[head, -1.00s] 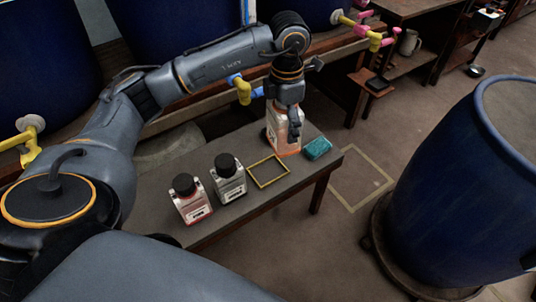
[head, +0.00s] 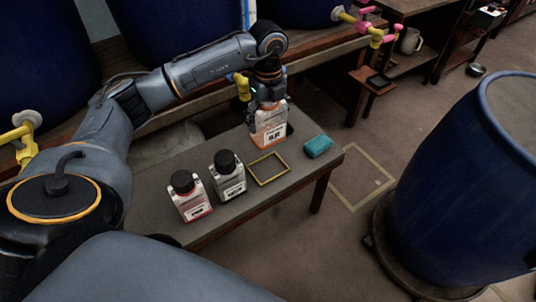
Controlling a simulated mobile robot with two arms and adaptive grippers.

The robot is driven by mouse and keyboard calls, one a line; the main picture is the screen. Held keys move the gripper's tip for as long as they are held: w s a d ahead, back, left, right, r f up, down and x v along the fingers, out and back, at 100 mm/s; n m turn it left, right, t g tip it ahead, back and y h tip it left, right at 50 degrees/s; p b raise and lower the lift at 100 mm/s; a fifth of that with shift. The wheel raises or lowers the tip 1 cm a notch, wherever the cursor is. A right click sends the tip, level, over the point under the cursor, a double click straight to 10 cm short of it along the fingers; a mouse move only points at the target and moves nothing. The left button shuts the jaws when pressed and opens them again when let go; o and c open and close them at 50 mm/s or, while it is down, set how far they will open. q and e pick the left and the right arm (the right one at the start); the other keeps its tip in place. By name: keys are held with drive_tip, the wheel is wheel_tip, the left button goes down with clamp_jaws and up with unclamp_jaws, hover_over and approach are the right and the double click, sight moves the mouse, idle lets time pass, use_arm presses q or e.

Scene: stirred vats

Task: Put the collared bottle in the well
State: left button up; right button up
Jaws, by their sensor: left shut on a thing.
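A clear bottle with orange contents and a white label (head: 270,130) is in my left gripper (head: 267,104). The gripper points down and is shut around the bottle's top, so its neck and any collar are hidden. The bottle is upright over the back part of the bench, behind the yellow-edged rectangle (head: 257,173), which looks like the well and is empty. I cannot tell whether the bottle's base touches the bench. My right gripper is not in view.
Two black-capped bottles, one with red contents (head: 190,197) and one clear with grey (head: 229,177), stand left of the rectangle on the bench (head: 240,208). A teal sponge-like block (head: 318,147) lies right of it. A blue vat (head: 455,185) stands at right.

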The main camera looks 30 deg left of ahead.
use_arm(q)
drive_tip(key=shift+f+b, duration=1.25)
drive_tip(key=shift+f, duration=6.25)
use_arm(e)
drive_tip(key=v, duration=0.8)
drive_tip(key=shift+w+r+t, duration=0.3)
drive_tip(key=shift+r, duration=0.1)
use_arm(q)
drive_tip(key=shift+f, duration=0.2)
drive_tip(key=o, duration=1.1)
drive_tip(key=shift+r, duration=0.1)
